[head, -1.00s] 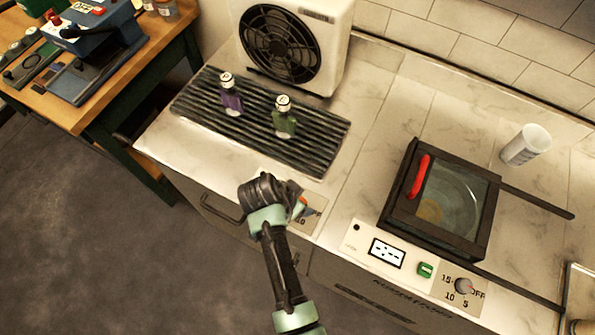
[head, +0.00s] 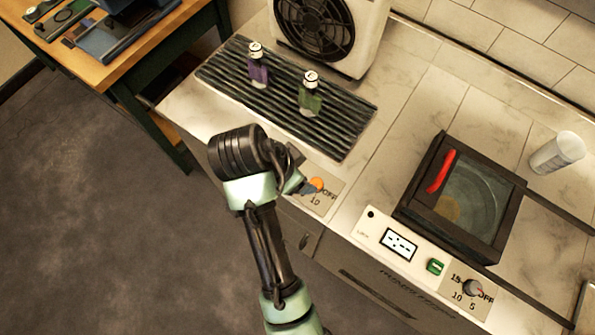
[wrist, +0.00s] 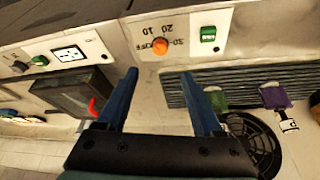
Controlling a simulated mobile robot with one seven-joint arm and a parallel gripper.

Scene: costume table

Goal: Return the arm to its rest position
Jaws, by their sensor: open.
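My gripper shows in the wrist view (wrist: 160,95) with its two blue fingers spread apart and nothing between them. In the head view the gripper (head: 303,186) is mostly hidden behind my arm's wrist, just in front of the counter's front panel with the orange knob (head: 317,184). In the wrist view the orange knob (wrist: 160,46) lies beyond the fingertips, apart from them. My arm reaches up from the bottom of the head view.
A ribbed dark mat (head: 340,125) holds a purple bottle (head: 258,72) and a green bottle (head: 310,98). A fan unit (head: 370,35) stands behind. A dark box with a red handle (head: 440,171) and a white cup (head: 558,152) are at right. Open floor (head: 110,210) lies left.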

